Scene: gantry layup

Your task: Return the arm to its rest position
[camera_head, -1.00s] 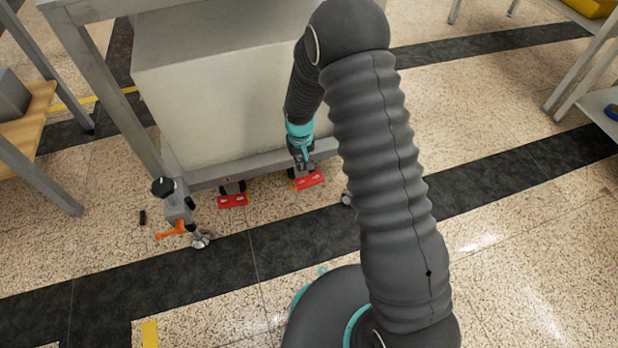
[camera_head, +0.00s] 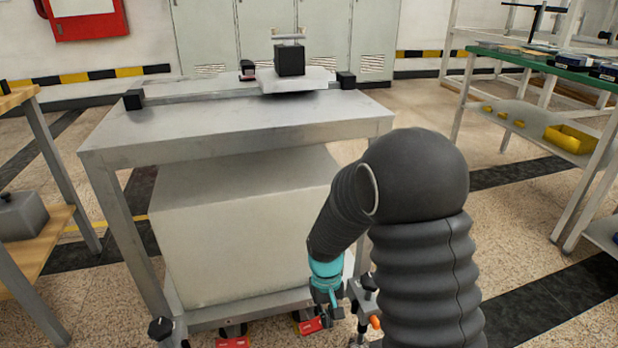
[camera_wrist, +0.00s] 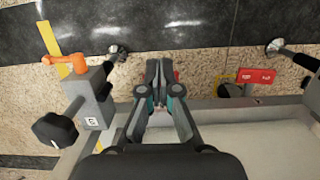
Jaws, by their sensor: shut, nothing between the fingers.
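My gripper (camera_head: 334,308) hangs low at the front of the metal gantry table (camera_head: 240,125), beside a red pedal (camera_head: 311,325) at its lower frame. In the wrist view my gripper (camera_wrist: 161,68) has its fingers together with nothing between them. A little red shows just behind the fingertips; whether they touch it I cannot tell. My arm reaches down from the right in the head view. A second red pedal (camera_head: 232,342) is further left, and one red pedal (camera_wrist: 257,76) shows clear of the fingers in the wrist view.
A large pale block (camera_head: 245,230) fills the space under the tabletop. A table foot with black knob (camera_wrist: 54,130) and orange lever (camera_wrist: 64,60) is close beside my gripper. A shelf rack (camera_head: 540,60) stands right, a wooden bench (camera_head: 40,240) left. Floor between is open.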

